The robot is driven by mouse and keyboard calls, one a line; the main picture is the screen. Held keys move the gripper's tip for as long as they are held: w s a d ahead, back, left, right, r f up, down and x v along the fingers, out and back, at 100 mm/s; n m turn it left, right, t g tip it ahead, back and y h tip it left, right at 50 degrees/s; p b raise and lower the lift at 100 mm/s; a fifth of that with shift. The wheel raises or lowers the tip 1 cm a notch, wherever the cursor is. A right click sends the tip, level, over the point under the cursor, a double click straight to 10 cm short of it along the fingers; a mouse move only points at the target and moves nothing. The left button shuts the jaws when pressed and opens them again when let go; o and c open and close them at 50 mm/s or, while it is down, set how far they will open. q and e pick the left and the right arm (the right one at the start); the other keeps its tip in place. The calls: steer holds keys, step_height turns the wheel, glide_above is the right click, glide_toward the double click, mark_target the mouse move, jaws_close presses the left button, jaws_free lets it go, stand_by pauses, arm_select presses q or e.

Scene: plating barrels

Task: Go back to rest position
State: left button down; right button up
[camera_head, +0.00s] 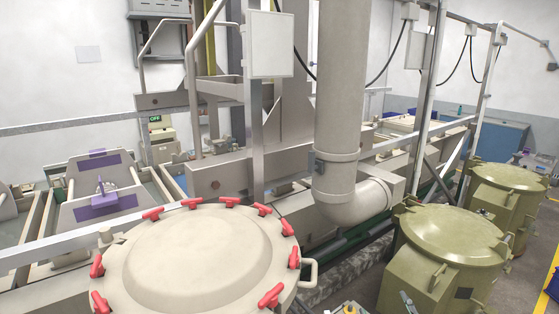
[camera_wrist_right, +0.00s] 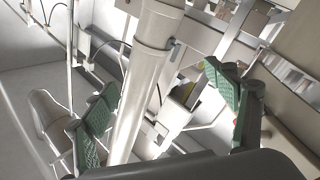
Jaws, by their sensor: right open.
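My right gripper (camera_wrist_right: 160,78) is open in the right wrist view. Its two green-padded fingers stand wide apart on the left and right, with nothing between them. Behind the gap are a thick pale pipe and grey frame parts, at a distance. In the head view only small parts at the bottom edge, right of centre, look like this gripper, and most of it is cut off. My left gripper is not in view.
A cream barrel lid (camera_head: 195,255) with red clamps fills the lower left. A thick vertical pipe (camera_head: 340,100) stands right of centre. Two olive barrels, a near one (camera_head: 450,240) and a far one (camera_head: 508,180), stand at the right. Metal rails and posts run behind.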

steer(key=s+d+f+m+g+h, duration=0.1)
steer(key=s+d+f+m+g, duration=0.15)
steer(key=f, duration=0.45)
steer(key=s+d+f+m+g+h, duration=0.1)
steer(key=s+d+f+g, duration=0.2)
steer(key=f, duration=0.5)
steer(key=s+d+f+m+g+h, duration=0.1)
steer(key=s+d+f+g, duration=0.1)
steer(key=s+f, duration=0.4)
steer(key=s+f+m+g+y, duration=0.2)
steer(key=s+f+g, duration=0.6)
steer(key=s+f, duration=1.2)
steer(key=s+a+f+g+b, duration=0.1)
steer(key=s+f+b, duration=0.15)
steer(key=f, duration=1.55)
steer(key=s+a+f+g+b, duration=0.1)
steer(key=f+b, duration=0.3)
steer(key=f, duration=1.4)
steer(key=s+f+b, duration=0.4)
steer(key=s+f, duration=1.4)
steer(key=f, duration=0.2)
steer(key=shift+s+n+g+b, duration=0.3)
steer(key=shift+n+g+b, duration=0.05)
steer(key=shift+n+g, duration=0.1)
